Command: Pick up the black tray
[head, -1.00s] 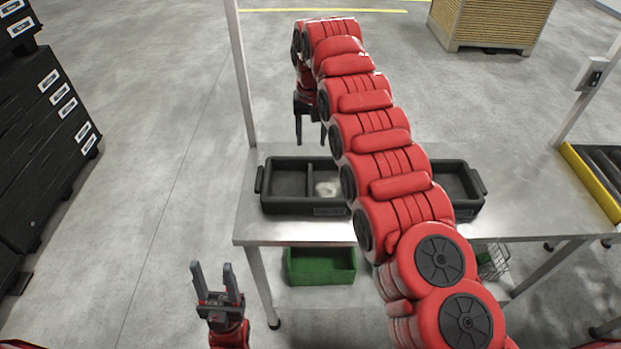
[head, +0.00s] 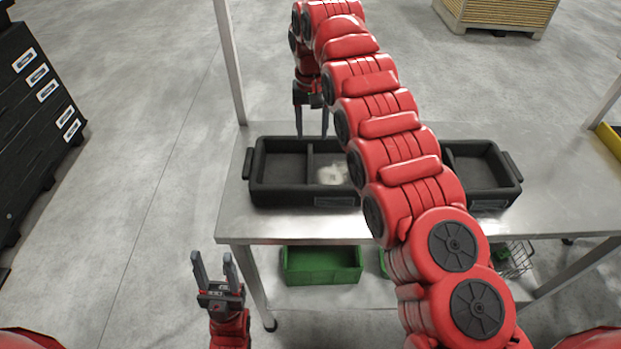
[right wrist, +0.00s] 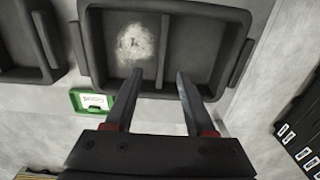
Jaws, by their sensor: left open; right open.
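A black tray (head: 281,196) with a divider and end handles lies on the metal table, on the left half of its top. A whitish lump (head: 331,175), perhaps cloth, sits in its compartment right of the divider. My right arm hides the tray's right end in the head view. My right gripper (head: 312,132) is open, fingers down, at the tray's far edge. In the right wrist view its open fingers (right wrist: 160,80) overlap the tray's edge (right wrist: 150,92), with nothing between them. My left gripper (head: 212,262) is open and empty, in front of the table's left corner.
A second black tray (head: 487,204) is on the right, partly behind my right arm. A table post (head: 229,60) rises left of my right gripper. Black crates (head: 40,110) stand far left.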

